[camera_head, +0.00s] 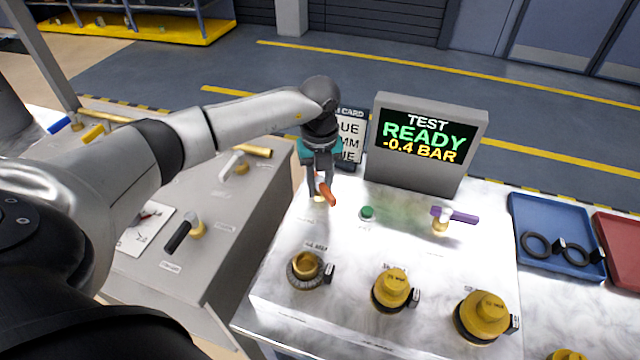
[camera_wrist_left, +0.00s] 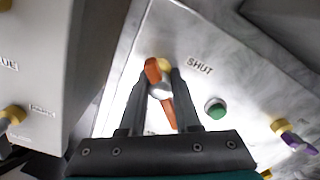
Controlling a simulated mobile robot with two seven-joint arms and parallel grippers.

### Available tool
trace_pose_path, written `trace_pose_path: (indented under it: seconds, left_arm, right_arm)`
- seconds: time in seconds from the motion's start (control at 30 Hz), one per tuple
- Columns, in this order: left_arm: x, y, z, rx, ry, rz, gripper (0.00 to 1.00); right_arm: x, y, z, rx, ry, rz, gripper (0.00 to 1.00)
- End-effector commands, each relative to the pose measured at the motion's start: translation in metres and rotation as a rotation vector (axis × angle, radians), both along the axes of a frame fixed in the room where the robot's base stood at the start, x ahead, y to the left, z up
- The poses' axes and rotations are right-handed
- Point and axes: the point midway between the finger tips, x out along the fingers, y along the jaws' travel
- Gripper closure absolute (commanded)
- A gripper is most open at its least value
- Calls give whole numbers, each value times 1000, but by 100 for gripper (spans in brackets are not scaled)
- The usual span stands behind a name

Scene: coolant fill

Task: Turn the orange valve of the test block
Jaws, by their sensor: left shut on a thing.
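The orange valve (camera_head: 327,193) is on the top of the test block (camera_head: 345,240), at its back left. In the left wrist view the orange valve handle (camera_wrist_left: 153,72) runs between the fingers over a brass body, beside the word SHUT. My left gripper (camera_head: 321,190) points down and is shut on the orange handle; it also shows in the left wrist view (camera_wrist_left: 160,85). The display (camera_head: 427,135) reads TEST READY, -0.4 BAR. A green button (camera_head: 367,213) sits right of the orange valve. My right gripper is not in view.
A purple-handled valve (camera_head: 455,215) is further right on the block. Several brass caps, one of them here (camera_head: 392,288), stand along its front. A card stand (camera_head: 350,140) is just behind the gripper. A blue tray (camera_head: 557,245) with black rings lies to the right.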

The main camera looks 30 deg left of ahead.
Motion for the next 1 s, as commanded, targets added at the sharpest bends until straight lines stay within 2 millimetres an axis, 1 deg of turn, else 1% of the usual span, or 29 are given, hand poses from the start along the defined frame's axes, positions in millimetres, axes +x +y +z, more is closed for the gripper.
trace_pose_path:
  seconds: [0.3, 0.6, 0.8, 1.0]
  left_arm:
    - [0, 1, 1, 1, -2, -301, 100]
    - [0, 2, 1, 1, -1, -552, 100]
    - [0, 2, 1, 0, -2, -671, 100]
    - [0, 2, 1, 1, -3, -740, 100]
  right_arm:
    - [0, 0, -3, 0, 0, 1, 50]
    - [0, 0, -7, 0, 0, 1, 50]
    - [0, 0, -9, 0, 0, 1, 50]
    - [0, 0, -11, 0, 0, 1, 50]
